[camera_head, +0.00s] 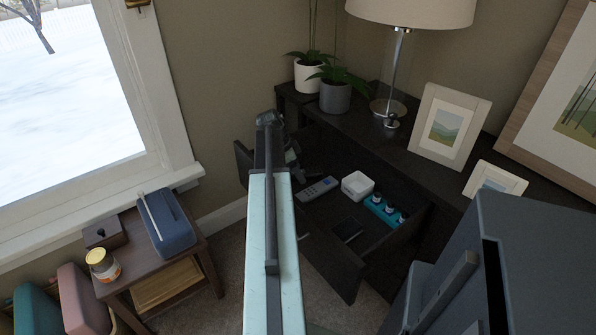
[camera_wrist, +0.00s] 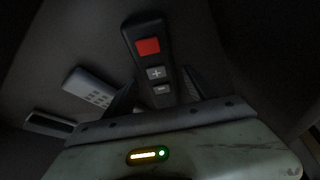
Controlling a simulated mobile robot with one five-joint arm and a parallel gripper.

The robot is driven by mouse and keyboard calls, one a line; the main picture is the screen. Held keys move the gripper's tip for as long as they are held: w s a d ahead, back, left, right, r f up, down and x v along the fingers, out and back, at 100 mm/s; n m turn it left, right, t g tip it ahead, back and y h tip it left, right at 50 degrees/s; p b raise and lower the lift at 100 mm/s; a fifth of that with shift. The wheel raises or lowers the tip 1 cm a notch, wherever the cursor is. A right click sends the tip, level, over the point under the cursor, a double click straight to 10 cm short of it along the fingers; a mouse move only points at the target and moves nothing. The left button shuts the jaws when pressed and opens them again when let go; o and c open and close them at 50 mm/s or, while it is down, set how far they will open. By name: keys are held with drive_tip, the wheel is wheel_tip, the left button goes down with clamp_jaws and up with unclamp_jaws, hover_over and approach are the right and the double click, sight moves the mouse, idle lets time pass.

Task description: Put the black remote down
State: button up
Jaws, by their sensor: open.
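The black remote (camera_wrist: 144,32) shows in the wrist view, with a red square button and grey plus and minus keys. It lies with its near end between the two fingers of my gripper (camera_wrist: 158,82). The fingers are apart, and I cannot tell whether either touches it. The surface under it looks like the floor of the open dark drawer (camera_head: 333,259). In the head view my arm reaches into the drawer's left part, and I cannot make out the black remote there.
A grey remote (camera_head: 317,188) lies beside it, also in the wrist view (camera_wrist: 89,86). A lamp (camera_head: 398,70), plants and frames stand above.

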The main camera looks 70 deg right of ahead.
drive_tip(key=shift+r+p, duration=0.3)
drive_tip(key=p+v, duration=1)
drive_tip(key=v, duration=0.1)
drive_tip(key=shift+w+r+p, duration=0.2)
drive_tip(key=shift+r+p, duration=0.1)
drive_tip(key=shift+p, duration=0.1)
drive_tip(key=shift+a, duration=0.1)
